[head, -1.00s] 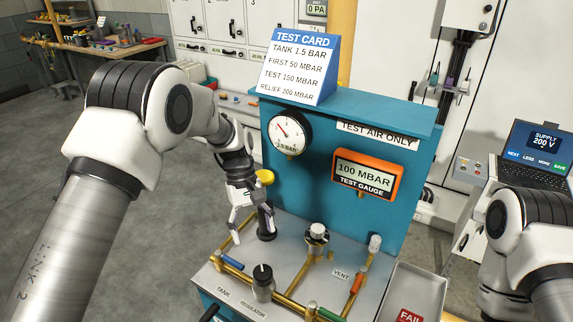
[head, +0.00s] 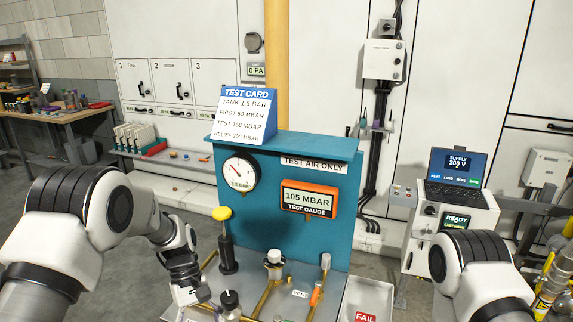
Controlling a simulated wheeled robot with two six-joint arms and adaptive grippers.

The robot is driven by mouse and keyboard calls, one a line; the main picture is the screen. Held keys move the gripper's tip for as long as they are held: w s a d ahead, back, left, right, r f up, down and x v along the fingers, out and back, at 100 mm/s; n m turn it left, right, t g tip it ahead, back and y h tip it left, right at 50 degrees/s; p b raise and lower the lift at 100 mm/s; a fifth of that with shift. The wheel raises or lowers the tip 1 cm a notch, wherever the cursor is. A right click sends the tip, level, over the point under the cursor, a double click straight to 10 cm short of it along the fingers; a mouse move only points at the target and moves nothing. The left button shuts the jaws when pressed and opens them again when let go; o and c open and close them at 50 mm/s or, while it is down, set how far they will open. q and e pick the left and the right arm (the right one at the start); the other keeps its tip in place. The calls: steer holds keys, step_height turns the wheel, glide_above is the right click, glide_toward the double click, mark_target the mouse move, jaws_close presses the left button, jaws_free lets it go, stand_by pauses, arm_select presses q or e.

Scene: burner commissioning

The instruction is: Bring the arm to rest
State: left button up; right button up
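My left gripper (head: 190,296) hangs fingers-down at the lower left, over the near left part of the test bench. It is left of the black hand pump (head: 228,255) with the yellow knob (head: 222,213) and appears apart from it. Its fingertips are small and partly merged with the bench, so I cannot tell whether they are open. I see nothing held in it. My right arm comes in at the lower right; its gripper is out of view. The orange test gauge (head: 307,200) reads 105 MBAR.
The teal panel (head: 265,185) carries a round dial (head: 240,171) and a test card (head: 245,115). Valves and brass pipes stand on the bench. A tray marked FAIL (head: 367,290) is at its right. A laptop (head: 456,178) stands on a cabinet behind my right arm.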

arm_select(q)
steer(key=s+a+f+m+y, duration=0.1)
steer(key=s+a+f+m, duration=0.1)
steer(key=s+f, duration=0.65)
steer(key=s+a+f+m+y, duration=0.1)
steer(key=s+a+f, duration=0.25)
steer(key=s, duration=0.95)
steer(key=s+a+f+m+y, duration=0.1)
steer(key=s+f+m, duration=0.1)
steer(key=s+f, duration=0.7)
steer(key=w+r+m+t, duration=0.1)
steer(key=t, duration=0.1)
steer(key=w+r+m+t, duration=0.1)
steer(key=w+t, duration=0.1)
steer(key=t, duration=0.1)
steer(key=shift+w+a+r+b, duration=0.1)
steer(key=shift+r+b, duration=0.25)
stand_by(4.1)
